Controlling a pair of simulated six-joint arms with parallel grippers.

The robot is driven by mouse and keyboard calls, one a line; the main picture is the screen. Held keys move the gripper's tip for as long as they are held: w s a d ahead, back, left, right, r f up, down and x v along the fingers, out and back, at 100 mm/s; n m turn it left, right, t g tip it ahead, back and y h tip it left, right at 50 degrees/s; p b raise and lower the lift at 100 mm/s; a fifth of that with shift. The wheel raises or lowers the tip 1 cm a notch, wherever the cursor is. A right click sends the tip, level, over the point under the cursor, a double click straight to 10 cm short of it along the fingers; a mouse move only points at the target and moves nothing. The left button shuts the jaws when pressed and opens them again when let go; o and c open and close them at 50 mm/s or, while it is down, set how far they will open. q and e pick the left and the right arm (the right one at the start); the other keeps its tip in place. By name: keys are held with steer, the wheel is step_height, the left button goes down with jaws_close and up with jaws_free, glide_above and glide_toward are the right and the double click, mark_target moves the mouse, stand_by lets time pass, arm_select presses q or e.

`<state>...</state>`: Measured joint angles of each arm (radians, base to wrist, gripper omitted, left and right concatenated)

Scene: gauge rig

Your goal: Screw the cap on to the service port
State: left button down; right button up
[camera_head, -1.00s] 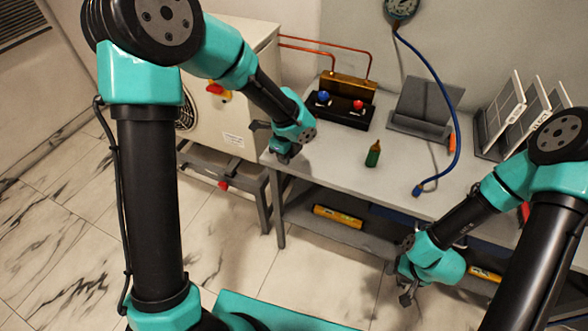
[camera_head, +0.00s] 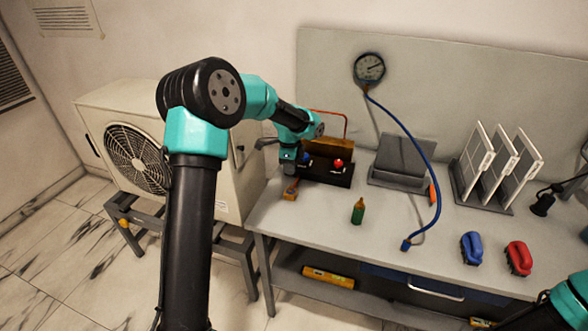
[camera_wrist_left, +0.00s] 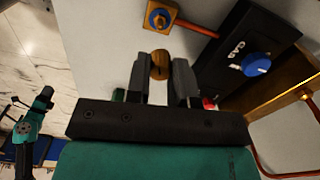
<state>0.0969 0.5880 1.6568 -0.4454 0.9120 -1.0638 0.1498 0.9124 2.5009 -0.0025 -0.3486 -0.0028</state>
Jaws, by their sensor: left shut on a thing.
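A small brass cap (camera_wrist_left: 160,65) sits between the fingertips of my left gripper (camera_wrist_left: 159,70), which is shut on it. In the head view my left gripper (camera_head: 289,166) is at the table's left end, beside the black valve block. The service port appears to be the square brass fitting with a blue centre (camera_wrist_left: 158,18) in the left wrist view. It also shows in the head view (camera_head: 291,189), just below the gripper. Cap and fitting are apart. My right gripper (camera_wrist_left: 45,99) appears small at the left of the wrist view, its fingers unclear.
The black valve block (camera_head: 327,172) has a blue and a red knob, with copper pipes behind. A green bottle (camera_head: 358,212), blue hose (camera_head: 428,165), blue clamp (camera_head: 471,248) and red clamp (camera_head: 518,258) are on the table.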

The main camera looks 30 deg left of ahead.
arm_select(q)
steer(key=shift+f, duration=0.1)
steer(key=shift+f, duration=2.55)
steer(key=shift+f, duration=1.3)
stand_by(0.5)
steer(key=m, duration=0.5)
stand_by(0.4)
steer(key=shift+m, duration=0.3)
steer(key=m, duration=0.5)
